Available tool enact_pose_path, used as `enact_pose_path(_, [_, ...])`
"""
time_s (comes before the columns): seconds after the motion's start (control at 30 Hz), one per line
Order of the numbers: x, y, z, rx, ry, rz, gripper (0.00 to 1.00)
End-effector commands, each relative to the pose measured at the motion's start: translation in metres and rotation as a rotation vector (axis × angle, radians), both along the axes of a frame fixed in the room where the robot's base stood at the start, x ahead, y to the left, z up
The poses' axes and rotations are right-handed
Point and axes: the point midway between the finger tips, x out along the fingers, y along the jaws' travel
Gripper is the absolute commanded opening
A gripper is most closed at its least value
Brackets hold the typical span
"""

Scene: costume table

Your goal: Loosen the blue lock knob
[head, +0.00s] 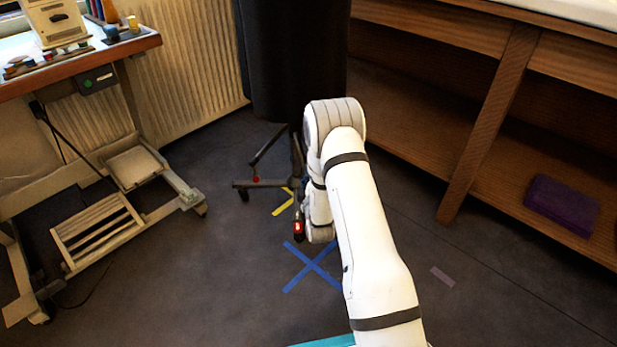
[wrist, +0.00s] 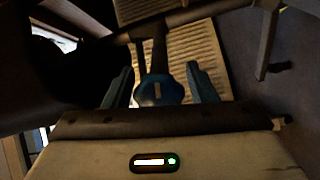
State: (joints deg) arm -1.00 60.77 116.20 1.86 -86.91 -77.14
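The blue lock knob (wrist: 160,91) shows in the wrist view, at the end of a dark post, between the two fingers of my gripper (wrist: 160,69). The fingers are apart, one on each side of the knob. A narrow gap seems to remain on both sides, so I see no firm grip. In the head view the knob is hidden, and my white arm hides most of the gripper. A black form (head: 295,60) on a dark wheeled stand (head: 262,184) stands just beyond the arm.
A wooden table (head: 85,66) with small items stands at the left, above a pale frame (head: 95,228) on the floor. Wooden shelving (head: 480,135) with a purple box (head: 561,205) is at the right. A blue tape cross (head: 312,265) marks open floor near my arm.

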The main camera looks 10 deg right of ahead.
Motion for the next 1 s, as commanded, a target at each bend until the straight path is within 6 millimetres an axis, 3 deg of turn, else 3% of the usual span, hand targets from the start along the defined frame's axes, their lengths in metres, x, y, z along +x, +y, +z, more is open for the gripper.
enact_pose_path(0.37, [-0.003,0.0,0.001,0.0,0.001,0.0,0.59])
enact_pose_path(0.73, [-0.06,0.001,0.001,0.0,0.004,0.0,0.59])
enact_pose_path(1.0, [-0.077,0.001,0.0,0.0,0.001,0.0,0.59])
